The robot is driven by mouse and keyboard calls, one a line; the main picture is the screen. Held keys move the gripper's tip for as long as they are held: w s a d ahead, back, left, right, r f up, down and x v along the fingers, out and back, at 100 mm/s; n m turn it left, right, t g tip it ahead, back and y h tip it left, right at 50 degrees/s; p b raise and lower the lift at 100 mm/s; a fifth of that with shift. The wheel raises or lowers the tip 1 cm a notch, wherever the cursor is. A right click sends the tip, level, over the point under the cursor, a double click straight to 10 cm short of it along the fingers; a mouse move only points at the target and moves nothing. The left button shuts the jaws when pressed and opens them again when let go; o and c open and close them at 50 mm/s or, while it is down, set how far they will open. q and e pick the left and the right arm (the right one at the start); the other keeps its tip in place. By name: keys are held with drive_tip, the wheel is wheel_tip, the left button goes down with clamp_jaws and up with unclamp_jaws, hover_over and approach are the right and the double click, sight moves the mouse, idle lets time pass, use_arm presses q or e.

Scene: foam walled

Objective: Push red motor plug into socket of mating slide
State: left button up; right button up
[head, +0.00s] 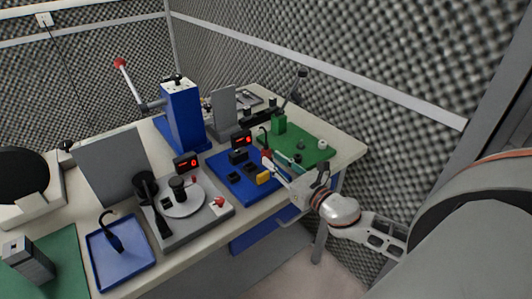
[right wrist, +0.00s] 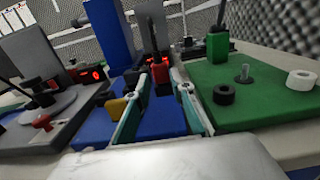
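The red motor plug (right wrist: 161,77), with a black cable rising from it, stands over the blue board (right wrist: 86,126) in the right wrist view. In the head view it shows as a small red spot (head: 266,155) at the tip of my right gripper (head: 270,164). In the right wrist view my right gripper (right wrist: 163,84) has its fingers apart on either side of the plug, with narrow gaps visible. Black blocks (head: 237,157) and a yellow block (head: 264,178) sit on the blue board (head: 225,167). I cannot tell which block holds the socket. My left gripper is not in view.
A green board (head: 315,156) with a green block (head: 279,122) and round parts lies to the right. A blue lever press (head: 182,118) stands behind. A grey turntable fixture (head: 205,217) and blue tray (head: 119,262) are to the left. Foam walls enclose the bench.

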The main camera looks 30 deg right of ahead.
sight(268, 154)
drive_tip(key=w, duration=0.3)
drive_tip(key=shift+w+r+p, duration=0.2)
drive_tip(key=shift+r+p, duration=0.1)
drive_tip(key=shift+p, duration=0.05)
drive_tip(key=shift+w+a, duration=0.15)
drive_tip(key=shift+w, duration=0.55)
drive_tip(key=shift+f, duration=0.1)
clamp_jaws()
